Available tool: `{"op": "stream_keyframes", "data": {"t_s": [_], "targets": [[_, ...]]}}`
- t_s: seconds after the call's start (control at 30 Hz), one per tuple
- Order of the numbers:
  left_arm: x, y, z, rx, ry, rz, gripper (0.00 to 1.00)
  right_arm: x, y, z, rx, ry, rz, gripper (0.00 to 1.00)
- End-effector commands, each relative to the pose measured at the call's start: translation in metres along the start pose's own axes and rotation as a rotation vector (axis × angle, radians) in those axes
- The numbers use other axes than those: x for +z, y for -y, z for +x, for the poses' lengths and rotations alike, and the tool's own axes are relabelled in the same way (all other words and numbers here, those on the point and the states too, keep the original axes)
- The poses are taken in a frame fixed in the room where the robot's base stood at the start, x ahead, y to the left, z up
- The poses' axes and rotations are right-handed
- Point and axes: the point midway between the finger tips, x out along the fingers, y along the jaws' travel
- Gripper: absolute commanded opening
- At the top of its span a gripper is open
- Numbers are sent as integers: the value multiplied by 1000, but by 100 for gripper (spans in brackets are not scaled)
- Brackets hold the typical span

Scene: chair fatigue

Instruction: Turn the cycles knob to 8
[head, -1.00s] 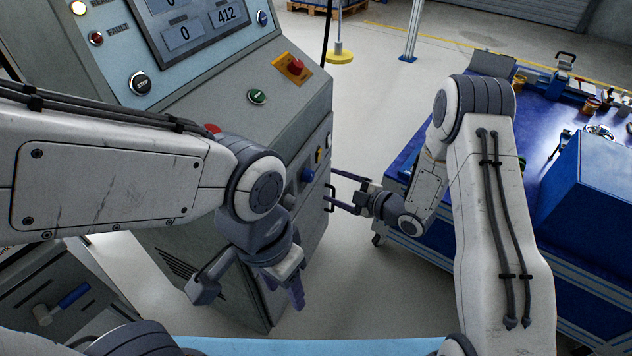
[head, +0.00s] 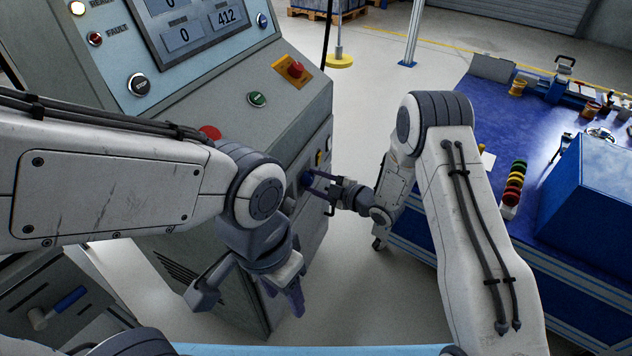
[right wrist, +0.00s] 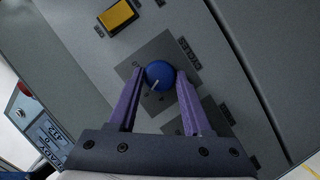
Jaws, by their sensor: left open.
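A round blue knob (right wrist: 160,74) with a white pointer mark sits on a dark square plate on the grey machine panel. My right gripper (right wrist: 159,80) is open, with one purple finger on each side of the knob and small gaps showing. In the head view the knob (head: 306,180) is at the fingertips of my right gripper (head: 314,184). My left gripper (head: 248,296) is open and empty, low in front of the machine.
The machine (head: 225,115) has a display reading 412, a red emergency button (head: 295,69) and a green button (head: 257,99). A yellow button (right wrist: 118,15) is near the knob. A blue workbench (head: 500,120) stands at the right, with open floor between.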

Motion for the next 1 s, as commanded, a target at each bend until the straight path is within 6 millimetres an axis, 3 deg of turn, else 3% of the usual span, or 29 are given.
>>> {"op": "stream_keyframes", "data": {"t_s": [0.37,1.0], "targets": [[0,0,-6,0,0,0,50,0,-2,-1,-19,1,48,0],[-2,-3,-45,0,0,0,50,0,-5,-1,-197,2,473,0]]}}
